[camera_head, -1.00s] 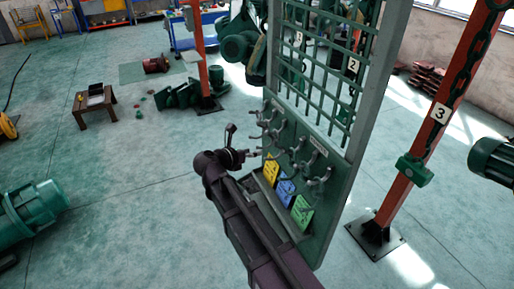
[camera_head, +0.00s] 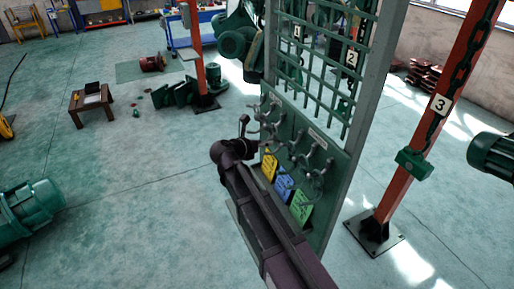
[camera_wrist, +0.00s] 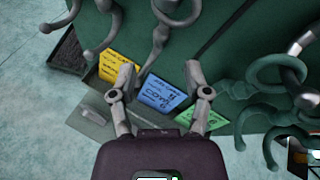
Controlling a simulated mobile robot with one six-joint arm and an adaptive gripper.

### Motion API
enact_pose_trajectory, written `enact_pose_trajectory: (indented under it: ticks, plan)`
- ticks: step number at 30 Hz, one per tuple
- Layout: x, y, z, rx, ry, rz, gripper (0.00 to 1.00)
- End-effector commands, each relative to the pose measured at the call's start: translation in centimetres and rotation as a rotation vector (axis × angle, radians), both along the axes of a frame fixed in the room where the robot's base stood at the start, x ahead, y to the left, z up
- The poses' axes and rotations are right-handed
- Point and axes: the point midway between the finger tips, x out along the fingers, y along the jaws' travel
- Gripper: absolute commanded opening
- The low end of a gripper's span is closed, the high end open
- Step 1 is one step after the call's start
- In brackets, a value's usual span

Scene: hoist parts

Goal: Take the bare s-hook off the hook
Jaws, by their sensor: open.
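Several grey s-hooks hang from the pegs on the green panel (camera_head: 335,165). In the wrist view, a slim bare s-hook (camera_wrist: 158,42) hangs under a rounded peg (camera_wrist: 180,10), ahead of and roughly between my fingertips. My gripper (camera_wrist: 160,75) is open and empty, with a finger on each side and a clear gap to the s-hook. Another hook (camera_wrist: 98,30) curves down at the left. At the right, a ring-shaped piece (camera_wrist: 275,72) and dark green curved pieces overlap, so their joins are hard to tell. In the head view my arm hides most of the gripper.
Yellow (camera_wrist: 118,66), blue (camera_wrist: 162,93) and green (camera_wrist: 196,118) cards stand in the tray below the pegs. A wire grid (camera_head: 325,60) rises above. A red post (camera_head: 440,110) with a chain stands to the right.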

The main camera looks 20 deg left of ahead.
Motion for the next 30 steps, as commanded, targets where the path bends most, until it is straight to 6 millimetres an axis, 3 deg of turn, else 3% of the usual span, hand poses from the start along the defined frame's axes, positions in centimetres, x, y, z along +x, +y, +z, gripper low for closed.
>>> enact_pose_trajectory:
  ticks: [9,15,30]
  plan:
    - [4.0,-1.5,-1.8,0.0,0.0,-0.003,0.62]
    - [5.7,-2.2,-2.4,-0.001,0.0,-0.003,0.62]
    - [6.5,-2.5,-2.6,-0.001,0.0,-0.002,0.62]
